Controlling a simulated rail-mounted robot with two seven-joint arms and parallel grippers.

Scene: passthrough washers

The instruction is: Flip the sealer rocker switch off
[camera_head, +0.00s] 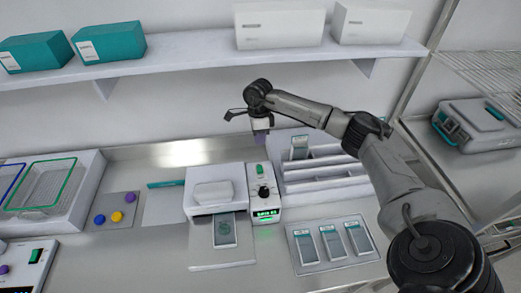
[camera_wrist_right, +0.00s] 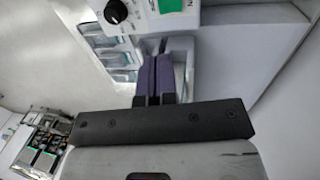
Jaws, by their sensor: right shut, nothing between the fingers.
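The sealer (camera_head: 212,190) is a white machine at the middle of the counter with a pouch at its front. Its right-hand panel has a green rocker switch (camera_head: 260,169), a black dial (camera_head: 263,192) and a lit green display (camera_head: 267,213). My right gripper (camera_head: 261,140) points down just behind and above the switch, its purple fingers shut and empty. In the right wrist view the fingertips (camera_wrist_right: 163,44) are close to the panel, with the green switch (camera_wrist_right: 170,5) and dial (camera_wrist_right: 115,12) at the top edge. I cannot tell whether they touch. My left gripper is not in view.
A white rack (camera_head: 320,175) stands right of the sealer. A tray of pouches (camera_head: 333,243) lies in front of it. Another device with a green switch (camera_head: 37,255) is at lower left. A shelf (camera_head: 180,58) with boxes runs above the counter.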

